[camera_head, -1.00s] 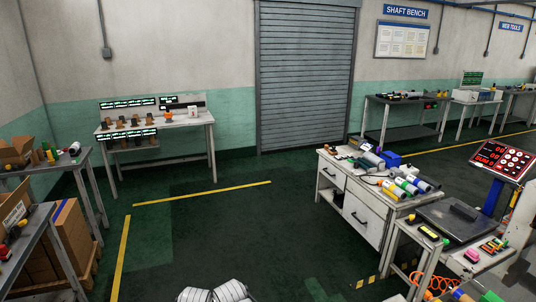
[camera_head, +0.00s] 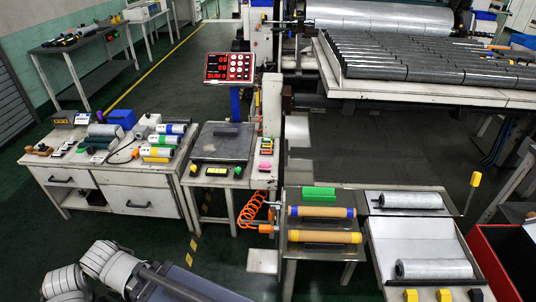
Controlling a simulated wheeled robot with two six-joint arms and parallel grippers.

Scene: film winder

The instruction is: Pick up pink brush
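I cannot clearly make out a pink brush. White links of my own arm show at the lower left. Neither of my grippers shows, so I see nothing held.
A scale (camera_head: 222,143) stands in the middle with a red display (camera_head: 230,67) behind it. A white drawer bench (camera_head: 140,196) with rolls is at left. An orange coiled hose (camera_head: 252,211) hangs beside the scale table. Dark floor is open at lower left.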

